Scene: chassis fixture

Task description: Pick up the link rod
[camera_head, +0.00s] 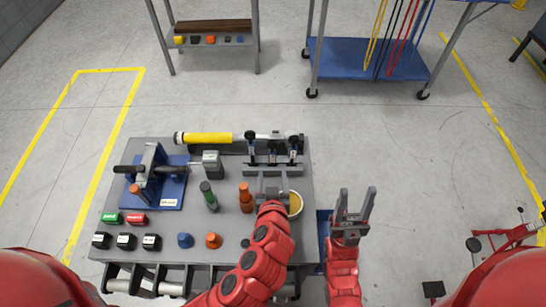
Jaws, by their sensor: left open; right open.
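A long grey rod with a yellow sleeve (208,138) lies across the back of the grey workbench (170,225). It may be the link rod, but I cannot tell for sure. Its right part runs behind dark upright clamps on a grey fixture (285,170). My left gripper (271,193) is over the bench's right side, just in front of that fixture and well short of the rod. Its jaws are small here, with nothing seen held. My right gripper (357,206) is open and empty, fingers pointing away from me, off the bench's right edge.
A blue-based vise-like tool (168,192) stands at the bench's left. Green (208,197) and orange (245,198) bottles stand mid-bench, and a round yellow-filled dish (295,204) sits beside my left gripper. Small labelled boxes (125,241) line the front left.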

